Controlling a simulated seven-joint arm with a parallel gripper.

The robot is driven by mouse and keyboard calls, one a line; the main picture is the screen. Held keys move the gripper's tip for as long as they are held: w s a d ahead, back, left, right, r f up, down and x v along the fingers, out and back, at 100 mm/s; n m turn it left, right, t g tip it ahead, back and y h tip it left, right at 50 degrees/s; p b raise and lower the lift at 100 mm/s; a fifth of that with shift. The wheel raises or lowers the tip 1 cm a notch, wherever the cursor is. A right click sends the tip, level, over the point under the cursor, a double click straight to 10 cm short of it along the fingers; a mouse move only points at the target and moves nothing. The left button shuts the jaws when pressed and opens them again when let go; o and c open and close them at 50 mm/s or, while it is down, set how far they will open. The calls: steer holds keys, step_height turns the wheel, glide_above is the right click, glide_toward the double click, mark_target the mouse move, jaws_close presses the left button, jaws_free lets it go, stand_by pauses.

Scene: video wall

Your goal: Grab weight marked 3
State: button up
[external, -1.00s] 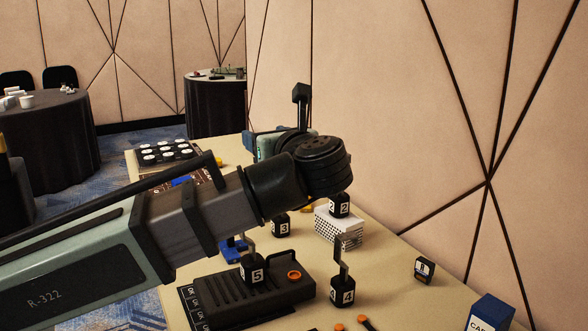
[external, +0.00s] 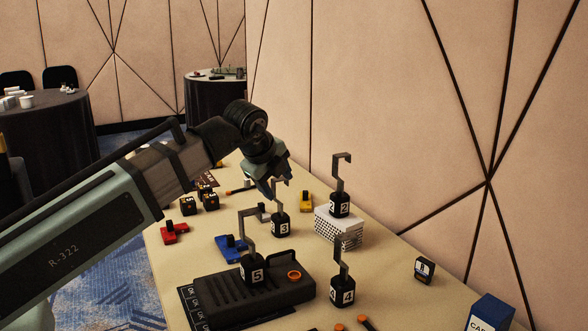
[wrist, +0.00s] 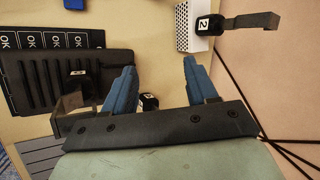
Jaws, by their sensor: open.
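The weight marked 3 (external: 280,226) is a black block with a white number label and a metal hook on top. It stands upright on the table near the middle of the external view. In the wrist view, the open blue fingers (wrist: 160,65) point toward the table.
Weight 2 (external: 339,205) stands on a white perforated box (external: 338,231) to the right. Weight 5 (external: 254,272) stands at the black ridged device (external: 215,295), and weight 4 (external: 343,291) is nearer the camera. Blue, red and yellow pieces lie around.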

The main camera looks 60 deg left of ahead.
steer(key=s+a+r+n+t+h, duration=0.2)
steer(key=a+r+n+t, duration=0.45)
steer(key=a+r, duration=0.2)
steer(key=s+a+r+n+t+h, duration=0.2)
steer(key=a+r+n+t, duration=0.4)
steer(key=a+r+n, duration=0.3)
steer(key=m, duration=0.1)
glide_toward(272, 181)
steer(key=w, duration=0.4)
steer(key=w+d, duration=0.1)
steer(key=w, duration=0.2)
steer(key=shift+w, duration=0.1)
steer(key=w, duration=0.2)
steer(key=w+a, duration=0.1)
steer(key=w, duration=0.1)
steer(key=shift+w, duration=0.15)
steer(key=shift+w+d, duration=0.1)
steer(key=shift+w, duration=0.35)
